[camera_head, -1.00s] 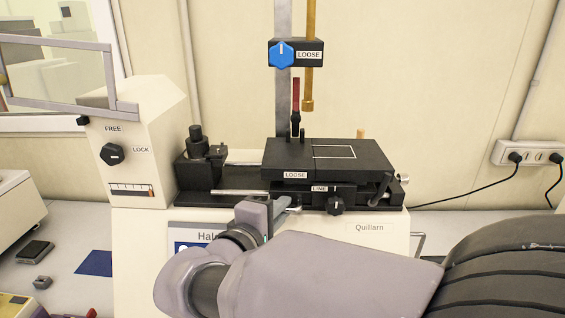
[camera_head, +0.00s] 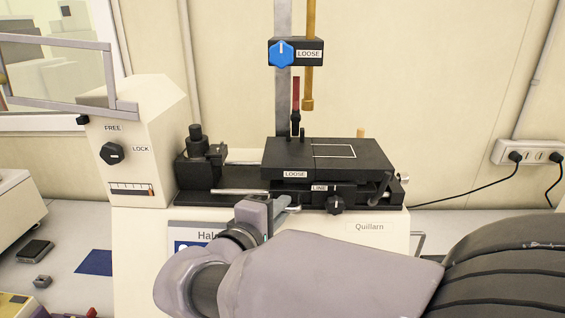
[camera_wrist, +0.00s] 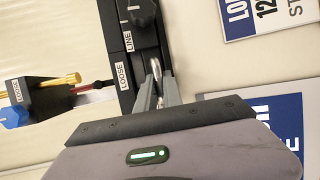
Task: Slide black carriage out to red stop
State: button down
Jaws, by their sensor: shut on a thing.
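The black carriage (camera_head: 285,155) is a flat dark plate with a white outlined square on top. It sits on a black rail base (camera_head: 193,198), towards its right end, with a bare silver rod (camera_head: 240,191) to its left. My gripper (camera_wrist: 156,90), low at the front of the carriage in the head view (camera_head: 288,205), is shut on a small silver metal part (camera_wrist: 155,67). How that part joins the carriage is hidden. A red and black pin (camera_head: 295,95) hangs above the carriage; I cannot make out a separate red stop.
A blue knob (camera_head: 281,54) and brass rod (camera_head: 309,85) stand above the carriage. A black FREE/LOCK knob (camera_head: 112,153) is on the cream housing at left, its pointer unclear. A small black knob (camera_head: 336,205) is under the LINE label. A socket strip (camera_head: 530,153) is at right.

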dwell(0.6)
jog(key=shift+f+b, duration=0.2)
jog(key=shift+b, duration=0.65)
jog(key=shift+d+r, duration=0.15)
jog(key=shift+r, duration=0.05)
jog(key=c, duration=1.8)
grip_release()
jog(key=p+v, duration=0.3)
jog(key=v, duration=1.4)
jog(key=shift+s+p, duration=0.2)
jog(key=shift+p, duration=0.2)
